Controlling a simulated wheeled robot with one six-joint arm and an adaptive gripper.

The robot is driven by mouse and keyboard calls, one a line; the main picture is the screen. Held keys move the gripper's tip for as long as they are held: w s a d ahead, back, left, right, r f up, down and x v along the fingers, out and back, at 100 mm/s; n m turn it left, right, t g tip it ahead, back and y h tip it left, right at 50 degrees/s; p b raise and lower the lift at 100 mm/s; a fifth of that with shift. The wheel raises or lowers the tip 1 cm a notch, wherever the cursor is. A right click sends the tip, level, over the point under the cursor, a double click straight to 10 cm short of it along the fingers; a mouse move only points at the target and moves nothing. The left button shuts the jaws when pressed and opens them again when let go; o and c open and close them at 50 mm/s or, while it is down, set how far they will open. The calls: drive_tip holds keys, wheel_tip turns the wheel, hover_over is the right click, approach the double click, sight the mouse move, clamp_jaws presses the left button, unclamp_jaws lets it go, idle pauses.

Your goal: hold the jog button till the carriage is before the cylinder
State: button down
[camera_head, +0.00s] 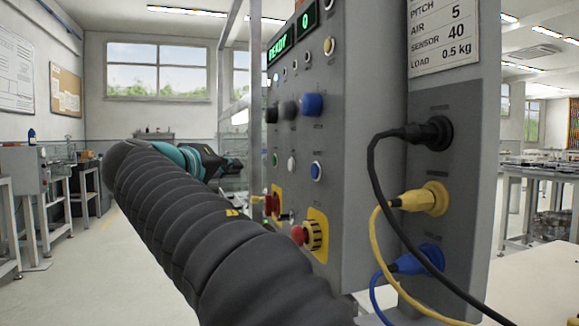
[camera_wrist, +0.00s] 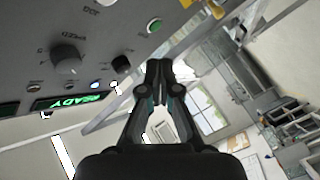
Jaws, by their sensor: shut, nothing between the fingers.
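The grey control panel (camera_head: 345,180) stands in the middle of the head view. It carries black knobs (camera_head: 289,110), a blue knob (camera_head: 312,104), a green button (camera_head: 275,160), a white button (camera_head: 291,165) and a blue button (camera_head: 316,171). Their labels are too small to tell which is the jog button. The wrist view shows a green button (camera_wrist: 155,25) and a black knob (camera_wrist: 68,57). My gripper (camera_wrist: 158,66) is shut and empty, apart from the panel's buttons in the wrist view. I cannot make out the carriage or the cylinder.
A green display (camera_head: 280,49) reads READY. A red emergency button (camera_head: 299,235) sits low on the panel. Black, yellow and blue cables (camera_head: 378,205) hang from sockets at the right. A metal frame post (camera_head: 255,100) stands behind the panel. Floor (camera_head: 60,290) at the left is clear.

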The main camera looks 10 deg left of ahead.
drive_tip(key=w+d+b, duration=0.2)
drive_tip(key=w+d, duration=0.2)
drive_tip(key=d, duration=0.3)
drive_tip(key=shift+w+d, duration=0.2)
drive_tip(key=shift+w, duration=0.05)
drive_tip(key=shift+d, duration=0.1)
idle(1.4)
drive_tip(key=shift+w+d, duration=0.2)
drive_tip(key=shift+d, duration=0.1)
drive_tip(key=shift+w+d+b, duration=0.25)
drive_tip(key=shift+d+b, duration=0.05)
drive_tip(key=shift+d, duration=0.05)
idle(1.6)
drive_tip(key=shift+a, duration=0.1)
idle(1.4)
drive_tip(key=shift+s+a, duration=0.45)
drive_tip(key=shift+a, duration=0.2)
drive_tip(key=shift+a, duration=0.1)
drive_tip(key=s+a, duration=0.1)
drive_tip(key=a+p, duration=0.1)
drive_tip(key=s+a, duration=0.1)
drive_tip(key=a, duration=0.1)
drive_tip(key=shift+s, duration=0.3)
